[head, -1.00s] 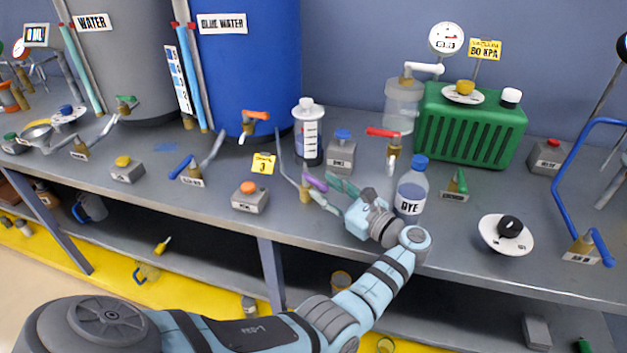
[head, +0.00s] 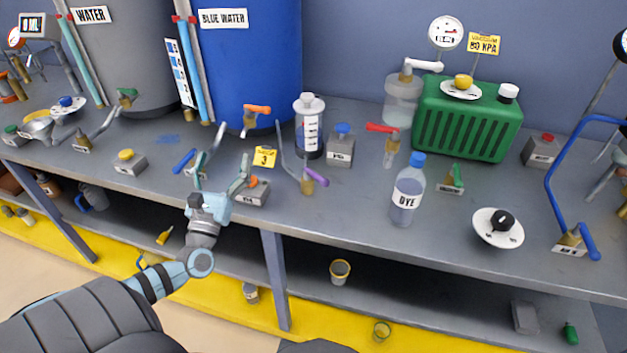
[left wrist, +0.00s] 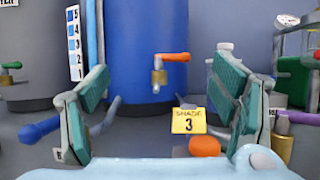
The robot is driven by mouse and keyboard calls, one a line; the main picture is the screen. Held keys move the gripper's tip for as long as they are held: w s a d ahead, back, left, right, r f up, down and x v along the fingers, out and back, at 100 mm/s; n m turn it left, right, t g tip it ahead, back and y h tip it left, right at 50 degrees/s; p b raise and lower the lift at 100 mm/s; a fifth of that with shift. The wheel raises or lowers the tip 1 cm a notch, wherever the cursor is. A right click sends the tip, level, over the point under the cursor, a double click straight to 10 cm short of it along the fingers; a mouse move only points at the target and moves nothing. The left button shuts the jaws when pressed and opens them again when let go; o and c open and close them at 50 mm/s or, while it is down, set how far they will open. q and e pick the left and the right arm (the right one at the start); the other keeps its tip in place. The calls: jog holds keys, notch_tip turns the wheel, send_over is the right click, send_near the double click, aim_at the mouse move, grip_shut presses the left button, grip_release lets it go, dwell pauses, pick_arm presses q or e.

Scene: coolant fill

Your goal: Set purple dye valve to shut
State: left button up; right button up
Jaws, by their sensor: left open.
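The purple valve handle (head: 317,177) sits on a brass valve body (head: 307,187) near the front edge of the bench, its lever pointing right and toward the front. In the left wrist view the purple handle (left wrist: 303,118) is at the right edge, outside the right finger. A clear bottle labelled DYE (head: 407,193) stands upright to the valve's right. My left gripper (head: 220,174) is open and empty, left of the purple valve and apart from it. Its two fingers frame the left wrist view (left wrist: 165,90). My right gripper is not in view.
An orange button box (head: 257,192) is beside my left gripper. A yellow card marked 3 (head: 264,157) stands behind it. A blue-handled valve (head: 184,161) is to the left. An orange-handled tap (head: 257,110) is on the blue tank (head: 250,70). Open bench lies right of the purple valve.

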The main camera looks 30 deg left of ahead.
pick_arm(q)
jog(key=d+f+m+g+h+b, duration=0.1)
jog(key=d+f+m+g+h, duration=0.2)
jog(key=d+h, duration=0.4)
jog(key=d+f+m+h, duration=0.3)
jog(key=d+m+h, duration=0.1)
jog(key=d+h, duration=0.25)
jog(key=b, duration=0.3)
send_near(314, 178)
jog(key=x, duration=0.2)
jog(key=shift+w, duration=0.3)
jog(key=p+x, duration=0.1)
jog(key=x, duration=0.6)
jog(key=shift+w+d+p, duration=0.1)
jog(key=shift+w+p, duration=0.05)
jog(key=shift+p, duration=0.25)
jog(key=shift+w+d, duration=0.1)
jog(key=shift+w, duration=0.45)
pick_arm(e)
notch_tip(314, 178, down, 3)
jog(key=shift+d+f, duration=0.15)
pick_arm(q)
jog(key=shift+c, duration=0.4)
jog(key=shift+s, duration=0.1)
jog(key=c, duration=1)
